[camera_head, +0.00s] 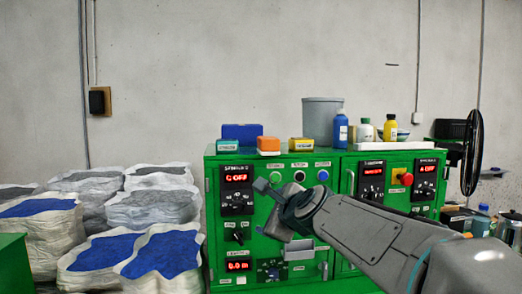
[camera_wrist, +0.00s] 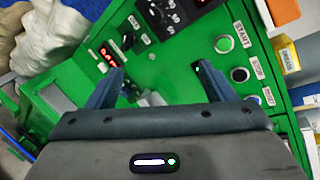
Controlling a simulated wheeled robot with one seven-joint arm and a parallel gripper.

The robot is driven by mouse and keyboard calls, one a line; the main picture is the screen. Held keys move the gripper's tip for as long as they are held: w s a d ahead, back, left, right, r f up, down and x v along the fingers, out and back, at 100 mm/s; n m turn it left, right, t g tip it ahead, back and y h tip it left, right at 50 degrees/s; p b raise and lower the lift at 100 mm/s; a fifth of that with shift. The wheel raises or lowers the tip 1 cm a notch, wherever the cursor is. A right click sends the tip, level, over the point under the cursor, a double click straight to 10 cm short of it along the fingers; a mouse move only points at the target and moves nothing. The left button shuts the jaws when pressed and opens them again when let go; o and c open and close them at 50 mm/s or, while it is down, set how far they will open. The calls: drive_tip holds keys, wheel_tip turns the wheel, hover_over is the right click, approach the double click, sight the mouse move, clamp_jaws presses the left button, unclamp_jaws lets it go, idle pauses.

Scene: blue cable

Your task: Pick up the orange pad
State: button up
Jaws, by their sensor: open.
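The orange pad (camera_head: 268,143) is a small orange block with a pale lower part, lying on top of the green cabinet (camera_head: 340,165) near its front edge. In the wrist view the orange pad (camera_wrist: 284,11) shows at the top right corner, partly cut off. My gripper (camera_head: 268,206) is in front of the cabinet's control panel, below the pad and apart from it. In the wrist view my gripper (camera_wrist: 159,78) has its two fingers spread with nothing between them, over the green panel face.
A blue box (camera_head: 242,132) stands left of the pad and a yellow box (camera_head: 301,144) right of it. A grey bin (camera_head: 321,118), a blue bottle (camera_head: 340,129) and other bottles stand farther right. White sacks (camera_head: 160,256) with blue contents fill the left floor.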

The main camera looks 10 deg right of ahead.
sight(271, 141)
drive_tip(key=w+d+r+m+t+h+p, duration=0.1)
drive_tip(key=w+r+m+t+h, duration=0.1)
drive_tip(key=w+r+m, duration=0.35)
drive_tip(key=w+d+r+m+t+h+p, duration=0.1)
drive_tip(key=w+d+r+m+t, duration=0.1)
drive_tip(key=r+m, duration=0.65)
drive_tip(key=shift+n, duration=0.3)
drive_tip(key=w+b, duration=0.1)
drive_tip(key=w, duration=0.8)
drive_tip(key=shift+w+a+p, duration=0.1)
drive_tip(key=shift+w+p, duration=0.5)
drive_tip(key=shift+w, duration=1.85)
drive_tip(key=shift+r, duration=0.1)
drive_tip(key=c, duration=1.1)
